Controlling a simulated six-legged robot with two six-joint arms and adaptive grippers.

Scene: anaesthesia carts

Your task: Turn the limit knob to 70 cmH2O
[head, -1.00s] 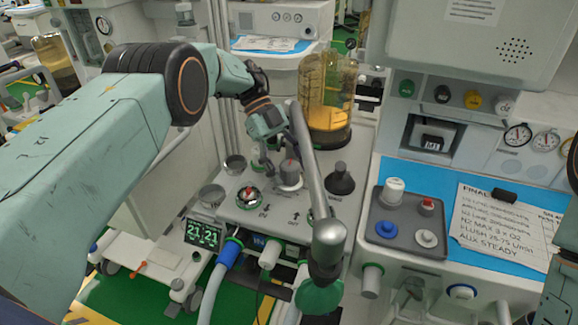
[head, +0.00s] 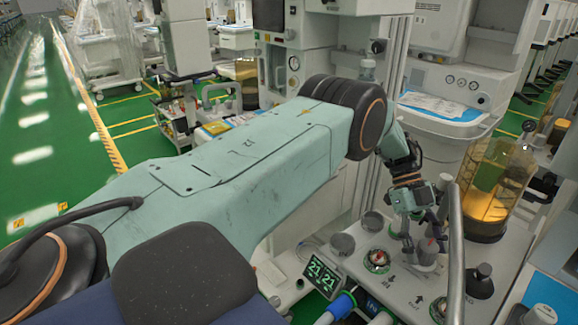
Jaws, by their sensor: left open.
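A pale grey knob (head: 427,251) with a red mark on top stands on the white valve block (head: 398,290) at the lower right. I take it as the limit knob; its scale is too small to read. My left gripper (head: 420,236) is over this knob, open, pointing down, with its fingers around or just beside the knob's top. I cannot tell if they touch it. The fingers partly hide the knob. A second, chrome-domed fitting with a red top (head: 377,261) sits to its left. My right gripper is not in view.
A silver tube (head: 455,255) rises close to the right of the gripper. A black fitting (head: 480,281) and an amber-filled clear canister (head: 492,190) stand further right. A grey cup (head: 342,246) and a green-digit display (head: 322,273) lie to the left.

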